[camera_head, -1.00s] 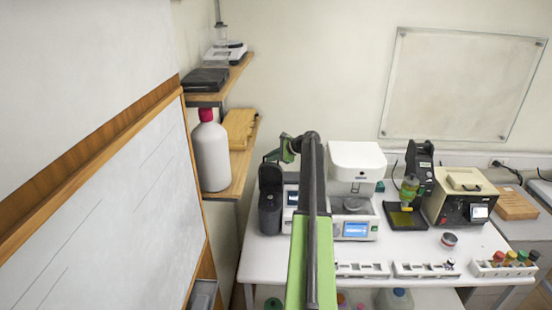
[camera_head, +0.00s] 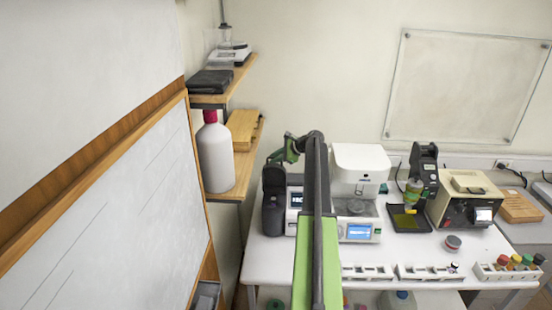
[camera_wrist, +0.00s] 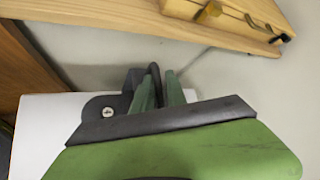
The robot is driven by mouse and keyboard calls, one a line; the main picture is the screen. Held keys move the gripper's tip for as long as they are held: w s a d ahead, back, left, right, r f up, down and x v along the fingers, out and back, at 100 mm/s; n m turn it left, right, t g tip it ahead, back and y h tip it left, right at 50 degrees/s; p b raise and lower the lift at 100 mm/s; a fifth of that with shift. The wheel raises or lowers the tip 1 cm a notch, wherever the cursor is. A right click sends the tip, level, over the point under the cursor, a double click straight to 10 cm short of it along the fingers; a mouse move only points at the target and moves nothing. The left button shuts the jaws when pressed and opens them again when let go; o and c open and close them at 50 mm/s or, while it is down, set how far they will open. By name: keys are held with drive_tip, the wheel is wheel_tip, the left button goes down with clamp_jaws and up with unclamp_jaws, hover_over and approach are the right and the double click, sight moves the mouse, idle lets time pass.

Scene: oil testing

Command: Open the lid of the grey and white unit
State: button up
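A grey and white unit stands at the left of the white table, with a dark grey rounded part (camera_head: 274,200) and a white body (camera_head: 294,198) with a small screen. Its right side is partly hidden by my arm. Beside it is a taller white machine (camera_head: 360,163) with a grey lower part and a lit blue screen. My gripper (camera_head: 291,148) is above and behind the left unit, apart from it. In the wrist view my gripper's green fingers (camera_wrist: 158,80) show edge-on above the green arm cover. Whether they are parted is unclear.
Wooden shelves at left hold a white bottle (camera_head: 214,155) with a red cap and a wooden box (camera_head: 243,129). A whiteboard (camera_head: 110,215) fills the lower left. Right of the machine are a dark instrument (camera_head: 424,170), a beige box (camera_head: 465,198) and sample racks (camera_head: 428,272).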

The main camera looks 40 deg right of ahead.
drive_tip(key=s+d+r+p, duration=0.1)
drive_tip(key=s+d, duration=0.1)
drive_tip(key=s, duration=0.5)
drive_tip(key=s+d+r+p, duration=0.1)
drive_tip(key=s+r+p, duration=0.1)
drive_tip(key=s, duration=0.6)
drive_tip(key=shift+s+d, duration=0.25)
drive_tip(key=shift+d, duration=0.15)
